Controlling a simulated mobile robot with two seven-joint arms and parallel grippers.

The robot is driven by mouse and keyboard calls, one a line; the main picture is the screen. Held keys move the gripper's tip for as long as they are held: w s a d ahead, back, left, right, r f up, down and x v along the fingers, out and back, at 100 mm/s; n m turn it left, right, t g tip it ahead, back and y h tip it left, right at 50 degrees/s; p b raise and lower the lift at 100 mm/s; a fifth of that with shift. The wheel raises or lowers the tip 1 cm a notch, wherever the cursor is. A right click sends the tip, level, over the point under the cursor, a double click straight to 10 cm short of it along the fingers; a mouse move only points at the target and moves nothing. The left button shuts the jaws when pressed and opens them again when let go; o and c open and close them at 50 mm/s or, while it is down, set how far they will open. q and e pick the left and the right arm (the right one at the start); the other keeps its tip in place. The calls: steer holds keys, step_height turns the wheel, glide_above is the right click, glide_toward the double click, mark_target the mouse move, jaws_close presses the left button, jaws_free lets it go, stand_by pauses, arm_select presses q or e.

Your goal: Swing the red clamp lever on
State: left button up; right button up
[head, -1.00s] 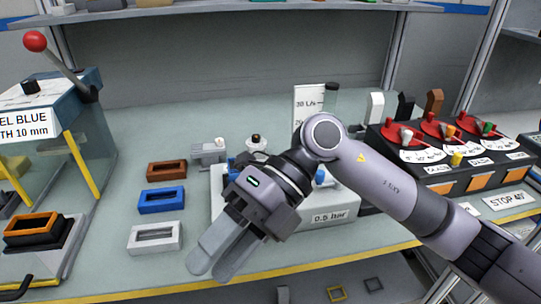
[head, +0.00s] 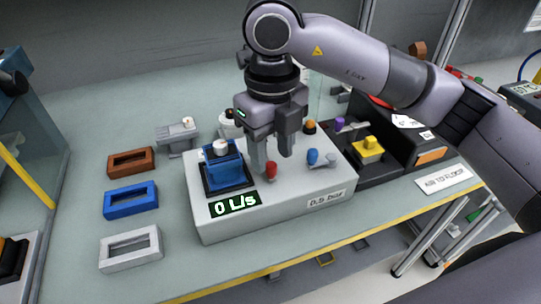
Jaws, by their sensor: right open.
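The red clamp lever (head: 271,170) shows as a small red knob on top of the white box (head: 215,222), right of a blue fixture block (head: 227,172) with a white cap. My right gripper (head: 272,155) points down over the box. It is open, with its fingertips just above and behind the red knob in the picture. I cannot tell whether a finger touches it. The lever's lower part is hard to make out. The display (head: 234,205) on the box reads "0 L/s". My left gripper is not in view.
A blue knob (head: 313,157) and an orange-topped knob (head: 310,127) stand close on the right of the box. Brown (head: 131,161), blue (head: 131,200) and white (head: 131,249) frames lie to the left. A black unit with a yellow block (head: 368,148) stands to the right.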

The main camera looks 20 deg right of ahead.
steer(key=shift+f, duration=1.3)
jaws_close()
